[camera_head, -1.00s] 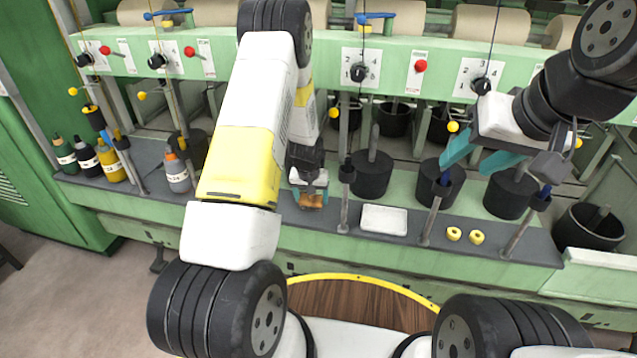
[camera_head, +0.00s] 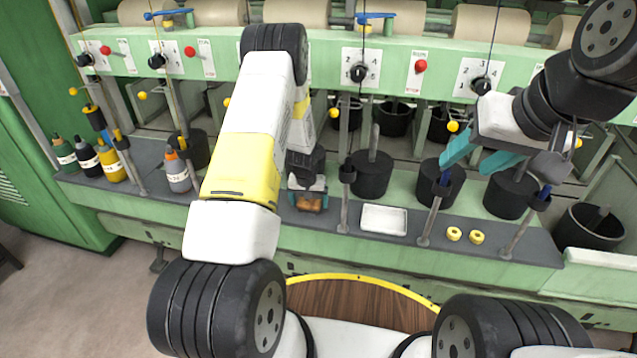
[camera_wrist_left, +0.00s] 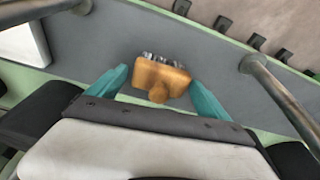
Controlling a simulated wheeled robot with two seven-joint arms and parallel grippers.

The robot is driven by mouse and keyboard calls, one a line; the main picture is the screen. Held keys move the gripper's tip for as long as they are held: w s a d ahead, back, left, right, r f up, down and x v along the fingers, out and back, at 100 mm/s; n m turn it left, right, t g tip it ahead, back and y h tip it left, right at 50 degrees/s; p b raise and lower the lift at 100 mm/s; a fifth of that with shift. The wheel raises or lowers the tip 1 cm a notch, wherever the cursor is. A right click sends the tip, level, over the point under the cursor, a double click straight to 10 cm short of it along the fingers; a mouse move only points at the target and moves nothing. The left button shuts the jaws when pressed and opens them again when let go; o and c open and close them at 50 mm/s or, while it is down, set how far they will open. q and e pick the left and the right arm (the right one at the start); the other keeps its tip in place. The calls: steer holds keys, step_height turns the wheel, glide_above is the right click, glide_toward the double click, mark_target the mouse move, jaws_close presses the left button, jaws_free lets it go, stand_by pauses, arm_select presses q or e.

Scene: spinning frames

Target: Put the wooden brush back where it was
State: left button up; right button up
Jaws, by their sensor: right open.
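The wooden brush (camera_head: 309,205) is light orange-brown with a rounded knob; in the left wrist view (camera_wrist_left: 160,80) pale bristle tufts show along its far edge. It is over the dark grey shelf (camera_head: 265,190), left of the white tray (camera_head: 384,220); whether it rests on the shelf is unclear. My left gripper (camera_head: 308,202) points down, its teal fingers on either side of the brush. In the left wrist view the fingertips are very close to its sides, and I cannot tell whether they press on it. My right gripper (camera_head: 482,158) is open and empty above the black cans at right.
Several bottles (camera_head: 103,160) stand on the shelf at left. Black cans (camera_head: 371,173) line its back, with upright metal posts (camera_head: 344,195) in front. The front strip between brush and tray is narrow.

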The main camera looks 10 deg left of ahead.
stand_by(0.3)
arm_select(q)
steer(key=v, duration=1.2)
steer(key=shift+r, duration=0.25)
